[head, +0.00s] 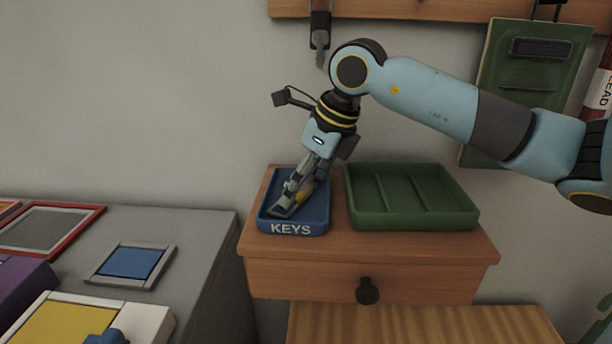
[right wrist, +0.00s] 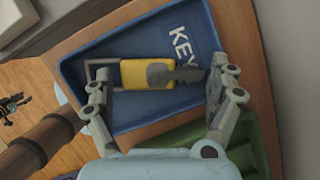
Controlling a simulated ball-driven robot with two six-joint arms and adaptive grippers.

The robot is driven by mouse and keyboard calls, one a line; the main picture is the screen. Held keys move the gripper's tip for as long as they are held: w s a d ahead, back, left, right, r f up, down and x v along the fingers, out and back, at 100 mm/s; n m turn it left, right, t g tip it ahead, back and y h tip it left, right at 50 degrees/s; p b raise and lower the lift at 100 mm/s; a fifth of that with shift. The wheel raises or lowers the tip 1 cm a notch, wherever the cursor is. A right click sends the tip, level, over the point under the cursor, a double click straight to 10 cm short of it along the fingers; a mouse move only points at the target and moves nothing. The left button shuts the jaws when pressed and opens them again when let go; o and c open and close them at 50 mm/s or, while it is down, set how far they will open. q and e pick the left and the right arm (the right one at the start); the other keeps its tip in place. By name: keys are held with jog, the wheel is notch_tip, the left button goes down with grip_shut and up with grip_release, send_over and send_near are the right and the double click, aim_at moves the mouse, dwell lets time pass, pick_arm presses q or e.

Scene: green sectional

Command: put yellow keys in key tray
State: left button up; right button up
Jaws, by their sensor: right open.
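The blue key tray (head: 322,212), marked KEYS, sits on the left of a small wooden shelf with a drawer. My right gripper (head: 287,207) reaches down into it from above. In the right wrist view the yellow keys (right wrist: 134,74), with a yellow tag and a grey key, lie inside the blue tray (right wrist: 130,40). My right gripper (right wrist: 160,108) is open, its fingers apart on either side of the keys. In the head view the keys (head: 308,187) are mostly hidden by the gripper. My left gripper is not in view.
A green divided tray (head: 410,196) stands right of the key tray on the wooden shelf (head: 370,240). A drawer knob (head: 367,291) sticks out below. A grey table (head: 190,240) with framed panels is at the left. Tools hang on the wall above.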

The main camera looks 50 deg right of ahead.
jog(key=shift+r, duration=0.25)
jog(key=p+v, duration=0.6)
jog(key=v, duration=0.5)
jog(key=shift+s+r, duration=0.25)
jog(key=shift+r, duration=0.1)
jog(key=shift+d, duration=0.1)
